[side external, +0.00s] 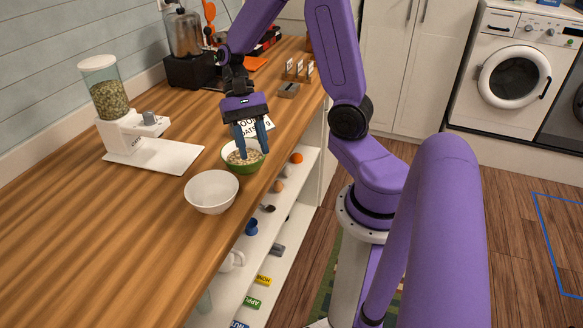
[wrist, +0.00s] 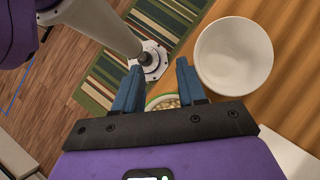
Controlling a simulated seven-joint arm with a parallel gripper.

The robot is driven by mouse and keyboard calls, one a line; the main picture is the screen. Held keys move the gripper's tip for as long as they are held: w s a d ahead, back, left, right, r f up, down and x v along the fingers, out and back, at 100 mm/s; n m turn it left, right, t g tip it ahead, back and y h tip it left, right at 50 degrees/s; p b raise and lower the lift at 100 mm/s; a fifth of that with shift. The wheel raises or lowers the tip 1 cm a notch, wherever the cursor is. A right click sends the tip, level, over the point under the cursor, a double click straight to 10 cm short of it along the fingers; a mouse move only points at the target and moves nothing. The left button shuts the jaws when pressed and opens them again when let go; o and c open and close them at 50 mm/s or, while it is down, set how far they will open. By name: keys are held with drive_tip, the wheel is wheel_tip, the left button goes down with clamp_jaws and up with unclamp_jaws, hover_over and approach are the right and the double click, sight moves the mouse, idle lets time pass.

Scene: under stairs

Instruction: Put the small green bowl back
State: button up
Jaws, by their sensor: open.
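The small green bowl (side external: 240,170) stands on the wooden counter near its front edge, with pale flakes or grains inside. In the wrist view only a piece of the bowl (wrist: 163,101) shows between my fingers; my gripper's body hides the rest. My gripper (side external: 254,153) is open and points down at the bowl, its blue fingertips over or at the bowl's rim and contents. I cannot tell whether they touch it. The open fingers also show in the wrist view (wrist: 158,66).
An empty white bowl (side external: 211,191) stands close beside the green one. A grain dispenser (side external: 112,105) with a white base plate (side external: 165,155) is at left. A card (side external: 258,127) is just behind the gripper. Below the counter edge, an open shelf (side external: 262,240) holds small items and labels.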

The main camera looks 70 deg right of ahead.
drive_tip(key=s+a+r+n+t+h, duration=0.1)
drive_tip(key=s+a+n, duration=0.3)
drive_tip(key=n, duration=0.6)
drive_tip(key=s+a+r+n+t+h, duration=0.1)
drive_tip(key=s+a+n+t+h, duration=0.3)
drive_tip(key=s+n, duration=0.4)
drive_tip(key=n, duration=0.3)
drive_tip(key=shift+r+n, duration=0.3)
drive_tip(key=shift+r, duration=0.05)
